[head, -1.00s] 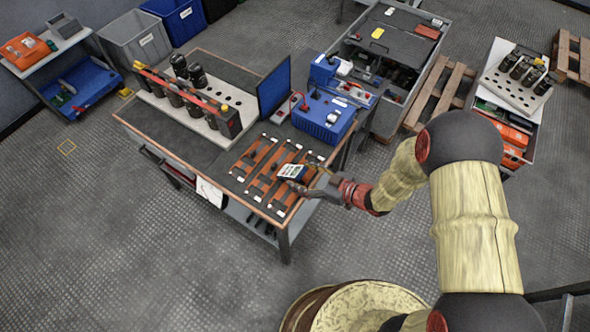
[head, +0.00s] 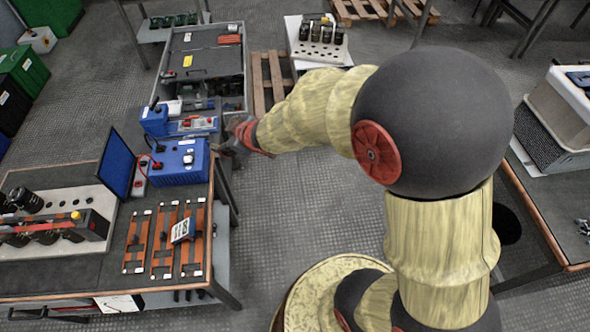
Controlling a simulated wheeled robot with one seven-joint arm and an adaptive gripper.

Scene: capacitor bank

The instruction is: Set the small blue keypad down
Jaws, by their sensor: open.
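The small blue keypad (head: 181,230), with a white face, lies at a slant on the orange-brown strips (head: 162,243) on the workbench. Nothing is touching it from above. My gripper (head: 226,147) is open and apart from the keypad, up and to the right of it in the picture. It shows small, beside the large blue box at the bench's far right corner. The fingertips are hard to make out, and nothing is seen between them.
The blue box (head: 180,162) and an upright dark blue panel (head: 117,164) stand behind the strips. A white rack (head: 58,243) with black cylinders is at left. A grey cart (head: 205,58) stands beyond the bench. Open floor (head: 290,210) lies to the right.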

